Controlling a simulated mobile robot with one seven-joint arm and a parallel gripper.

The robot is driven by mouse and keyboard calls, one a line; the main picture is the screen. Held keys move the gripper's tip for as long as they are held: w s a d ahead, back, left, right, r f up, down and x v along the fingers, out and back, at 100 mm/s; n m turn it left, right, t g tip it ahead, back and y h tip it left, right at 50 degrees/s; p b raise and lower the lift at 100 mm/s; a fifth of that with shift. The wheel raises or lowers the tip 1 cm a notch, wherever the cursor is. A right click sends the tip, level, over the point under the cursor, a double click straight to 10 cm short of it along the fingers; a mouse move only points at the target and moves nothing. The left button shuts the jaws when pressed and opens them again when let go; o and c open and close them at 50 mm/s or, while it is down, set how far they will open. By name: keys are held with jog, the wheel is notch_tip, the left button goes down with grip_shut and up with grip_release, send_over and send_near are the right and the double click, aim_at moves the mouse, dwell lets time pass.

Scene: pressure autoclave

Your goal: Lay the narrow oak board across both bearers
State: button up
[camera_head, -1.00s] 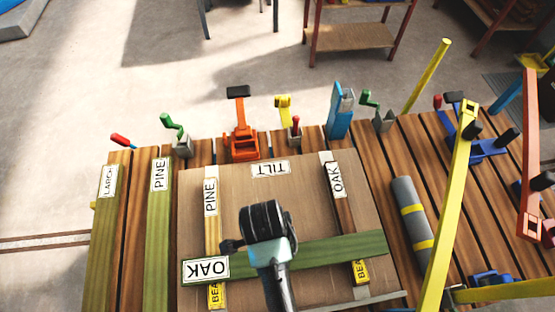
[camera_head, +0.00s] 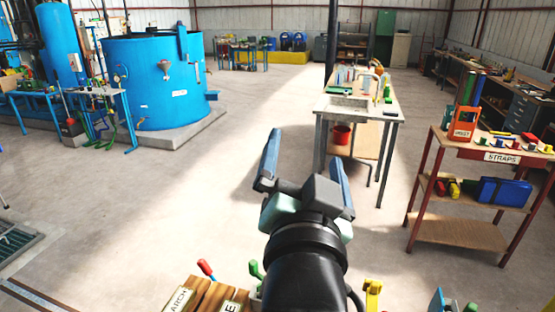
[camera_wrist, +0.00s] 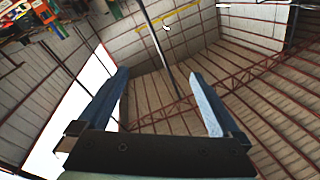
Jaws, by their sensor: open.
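My gripper (camera_head: 304,148) is raised in the middle of the head view, its two blue fingers spread apart with nothing between them. In the wrist view the gripper (camera_wrist: 160,75) is also open and empty, facing the walls and roof. The narrow oak board and both bearers are out of view in both current pictures. Only the ends of two other labelled boards show at the bottom of the head view: the larch board (camera_head: 180,300) and one whose label ends in E (camera_head: 232,306).
A red-framed shelf marked STRAPS (camera_head: 500,157) stands at right. A sink bench (camera_head: 350,104) is behind. A large blue tank (camera_head: 155,85) stands at left. Open concrete floor (camera_head: 190,205) lies between them. Red and green clamp handles and a yellow one (camera_head: 373,293) edge the bench.

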jog(key=s+a+r+n+t, duration=0.1)
jog(key=s+r+n+t, duration=0.2)
jog(key=s+r, duration=0.3)
jog(key=s+a+r+n+t+y, duration=0.1)
jog(key=s+r+t, duration=0.4)
jog(key=r, duration=0.9)
jog(key=shift+s+a+r+n+y, duration=0.35)
jog(key=shift+s+a+n, duration=0.4)
jog(key=shift+n, duration=0.45)
jog(key=shift+w, duration=0.1)
jog(key=shift+c, duration=0.2)
